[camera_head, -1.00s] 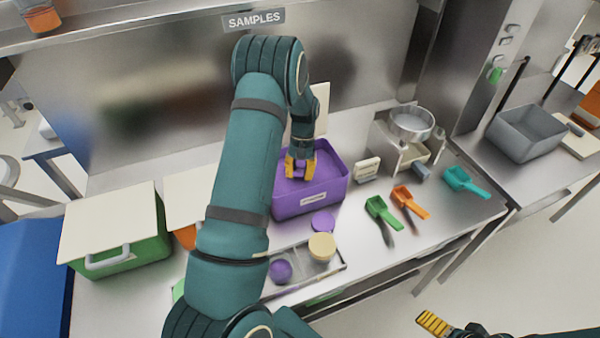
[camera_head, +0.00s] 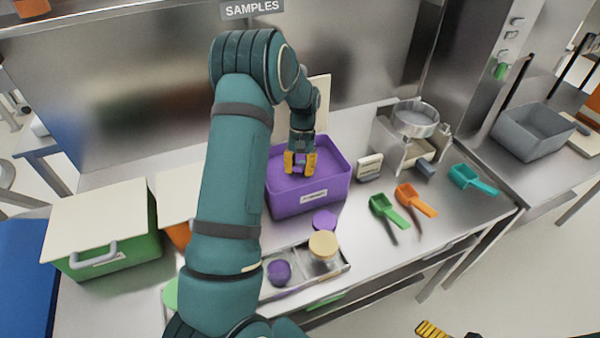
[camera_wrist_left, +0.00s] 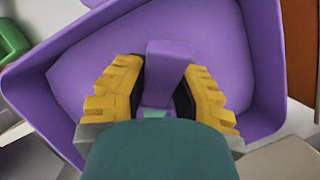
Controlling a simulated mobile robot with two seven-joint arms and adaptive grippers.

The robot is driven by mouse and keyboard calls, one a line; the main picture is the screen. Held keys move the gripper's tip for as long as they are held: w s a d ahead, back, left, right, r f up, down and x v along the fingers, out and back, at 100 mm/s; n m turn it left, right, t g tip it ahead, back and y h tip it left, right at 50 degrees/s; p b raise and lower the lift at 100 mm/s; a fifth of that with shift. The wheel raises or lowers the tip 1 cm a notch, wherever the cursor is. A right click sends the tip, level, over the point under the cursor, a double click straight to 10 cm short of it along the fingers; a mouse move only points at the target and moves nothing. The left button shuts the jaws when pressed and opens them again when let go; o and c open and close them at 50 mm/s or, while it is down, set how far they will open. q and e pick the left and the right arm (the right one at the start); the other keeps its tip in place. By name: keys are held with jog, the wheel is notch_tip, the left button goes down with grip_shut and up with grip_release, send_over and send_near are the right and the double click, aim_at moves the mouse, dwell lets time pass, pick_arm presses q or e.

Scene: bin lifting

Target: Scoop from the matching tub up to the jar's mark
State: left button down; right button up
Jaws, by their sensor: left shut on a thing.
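The open purple tub (camera_head: 312,203) stands on the bench with its pale lid tilted up behind it. It holds purple contents (camera_wrist_left: 210,40). My left gripper (camera_head: 300,170) is inside the tub, low over the contents. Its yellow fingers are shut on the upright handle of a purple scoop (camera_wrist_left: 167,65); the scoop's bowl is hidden. A round container with purple in it (camera_head: 278,272) and a jar with a beige top (camera_head: 323,246) are on a metal tray (camera_head: 302,284). No fill mark can be made out. My right gripper (camera_head: 436,328) shows only partly at the bottom edge.
A green tub (camera_head: 110,258) with a pale lid and a partly hidden orange tub (camera_head: 178,235) stand left. A purple disc (camera_head: 324,220) lies before the purple tub. Green (camera_head: 388,210), orange (camera_head: 415,200) and teal (camera_head: 470,178) scoops lie right, near a metal pan (camera_head: 415,119).

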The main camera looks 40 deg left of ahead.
pick_arm(q)
notch_tip(320, 180, up, 12)
jog(key=t+y, duration=0.1)
jog(key=t, duration=0.2)
jog(key=shift+s+d+r+t+y+p, duration=0.2)
jog(key=shift+s+t+y+p, duration=0.1)
jog(key=shift+s+y+p, duration=0.1)
dwell(1.4)
jog(key=shift+w, duration=0.1)
